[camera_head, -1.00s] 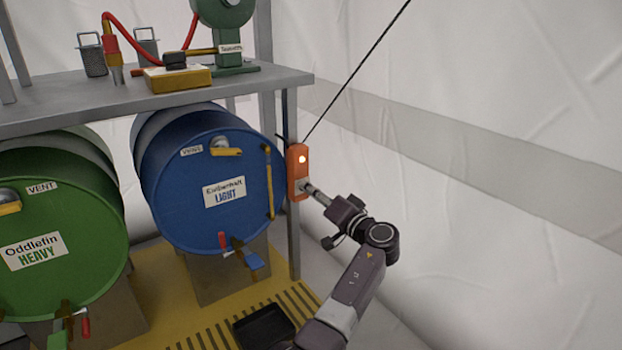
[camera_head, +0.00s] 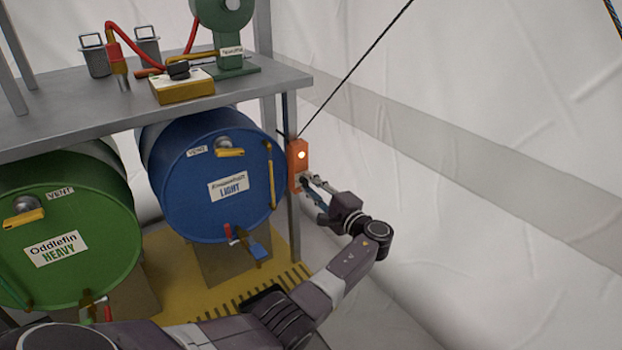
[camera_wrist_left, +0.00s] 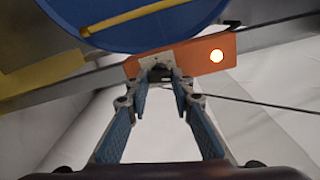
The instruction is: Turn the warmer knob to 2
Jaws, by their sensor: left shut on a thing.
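The orange warmer box (camera_head: 297,160) is fixed to the rack's right front post, with a glowing round light on its upper part. My left gripper (camera_head: 304,182) reaches its lower part from the right. In the left wrist view the warmer (camera_wrist_left: 200,60) lies sideways, with a pale plate at one end. My left gripper (camera_wrist_left: 161,75) has its fingertips on both sides of a small dark knob (camera_wrist_left: 160,72) on that plate and is shut on it. The fingertips hide much of the knob, and no setting mark is readable. My right gripper is not in view.
A blue drum (camera_head: 215,185) stands left of the warmer, a green drum (camera_head: 65,235) farther left. A thin dark cable (camera_head: 352,80) runs up from the warmer. A grey shelf (camera_head: 60,110) is above the drums. The white tent wall (camera_head: 480,190) is on the right.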

